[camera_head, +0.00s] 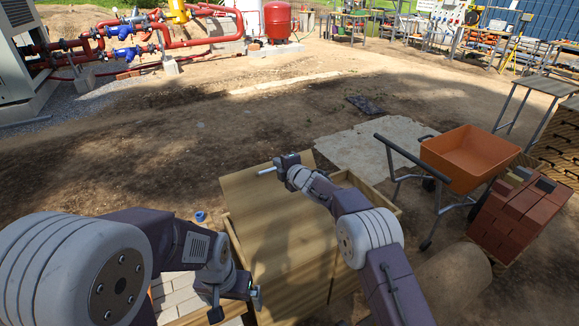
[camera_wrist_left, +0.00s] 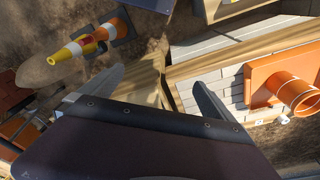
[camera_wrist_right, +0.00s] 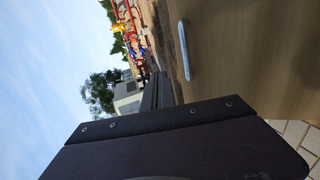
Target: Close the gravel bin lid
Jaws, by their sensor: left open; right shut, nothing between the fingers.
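The gravel bin is a pale wooden box in the middle of the head view; its side wall (camera_head: 347,182) shows right of a broad wooden panel. That panel, the lid (camera_head: 280,245), looks raised and tilted. A thin pale bar, apparently the lid's handle (camera_head: 266,171), is at its upper edge; it also shows in the right wrist view (camera_wrist_right: 184,50). My right gripper (camera_head: 284,163) is shut and empty beside the handle, close to the lid's face; contact is unclear. My left gripper (camera_head: 234,304) is open and empty, low left of the lid. The gravel is not clearly visible.
An orange wheelbarrow (camera_head: 468,157) and a stack of red bricks (camera_head: 515,215) stand to the right. Pale blocks (camera_head: 176,292) lie near my left arm. The left wrist view shows a cone (camera_wrist_left: 83,45) and orange pipe (camera_wrist_left: 300,95). Bare ground lies beyond the bin.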

